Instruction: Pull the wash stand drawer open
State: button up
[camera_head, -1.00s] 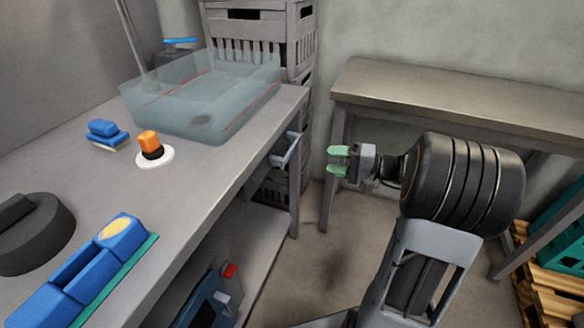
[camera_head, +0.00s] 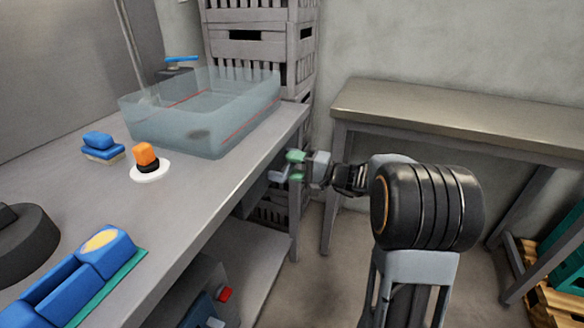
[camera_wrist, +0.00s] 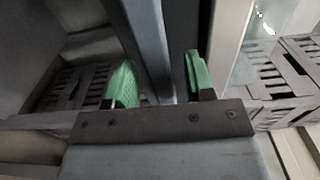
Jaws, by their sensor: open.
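The wash stand (camera_head: 215,190) is a grey bench with a clear basin on top. Its small blue-grey drawer (camera_head: 278,176) shows under the right edge of the top, partly hidden by my gripper. My gripper (camera_head: 291,165) has green fingertips and is right at the drawer front. In the wrist view my gripper (camera_wrist: 160,80) is open, and a blue-grey bar (camera_wrist: 148,40), which looks like the drawer's handle or front edge, runs between the two fingers. I cannot tell whether either finger touches it. How far the drawer stands out is hidden.
Stacked grey crates (camera_head: 262,45) stand behind. A second table (camera_head: 450,110) is to the right. Open floor lies between the stand and that table.

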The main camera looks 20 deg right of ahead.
jog(key=shift+w+a, duration=0.25)
jog(key=shift+a, duration=0.05)
grip_shut()
dwell(0.4)
